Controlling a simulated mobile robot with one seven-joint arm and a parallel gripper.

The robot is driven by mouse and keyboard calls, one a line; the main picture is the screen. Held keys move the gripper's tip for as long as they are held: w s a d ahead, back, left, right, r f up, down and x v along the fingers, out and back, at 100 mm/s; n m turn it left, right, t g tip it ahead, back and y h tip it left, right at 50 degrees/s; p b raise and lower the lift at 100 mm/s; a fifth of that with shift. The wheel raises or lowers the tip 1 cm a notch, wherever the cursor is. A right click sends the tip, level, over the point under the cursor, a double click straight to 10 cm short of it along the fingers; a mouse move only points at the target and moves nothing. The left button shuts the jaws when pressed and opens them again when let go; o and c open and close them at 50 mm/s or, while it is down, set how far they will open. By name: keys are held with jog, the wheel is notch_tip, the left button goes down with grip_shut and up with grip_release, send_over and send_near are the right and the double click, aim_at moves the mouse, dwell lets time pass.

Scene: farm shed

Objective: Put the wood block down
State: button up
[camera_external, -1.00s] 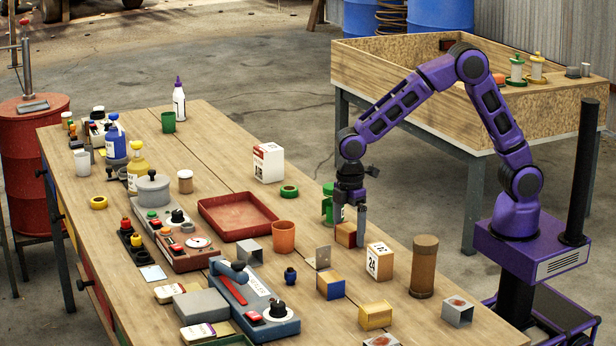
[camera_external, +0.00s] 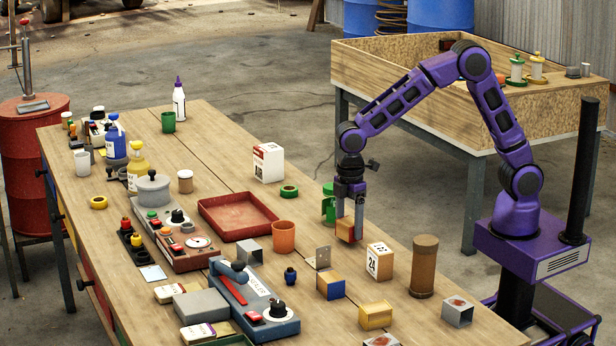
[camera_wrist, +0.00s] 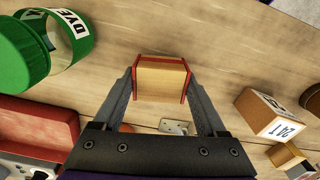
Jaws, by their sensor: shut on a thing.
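The wood block (camera_external: 346,230) is a small tan block with red end faces, near the right side of the workbench. It also shows in the wrist view (camera_wrist: 161,80), between the two fingertips. My gripper (camera_external: 350,229) points down and is shut on the block, one finger on each red end. In the wrist view my gripper (camera_wrist: 161,84) has its fingers against both ends. The block is at or just above the bench top; I cannot tell whether its underside touches the wood.
A green container (camera_external: 328,205) stands close behind the block. An orange cup (camera_external: 284,237) and red tray (camera_external: 238,228) are to the left. Bare wood surrounds the block.

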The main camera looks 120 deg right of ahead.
jog(key=r, duration=0.3)
jog(key=r+p, duration=0.1)
jog(key=r, duration=0.2)
jog(key=w+d+r, duration=0.1)
jog(key=r, duration=0.2)
jog(key=shift+p, duration=0.4)
jog(key=w+d+r+m+p, duration=0.1)
jog(key=w+d+r+p, duration=0.2)
jog(key=w+d, duration=0.55)
jog(key=p, duration=0.5)
send_near(263, 221)
notch_tip(263, 221, down, 2)
jog(key=shift+f+m+b, duration=0.1)
jog(key=shift+m+b, duration=0.3)
jog(key=shift+b, duration=0.55)
jog(key=shift+f, duration=0.35)
jog(key=o, duration=1.3)
jog(key=shift+r, duration=0.1)
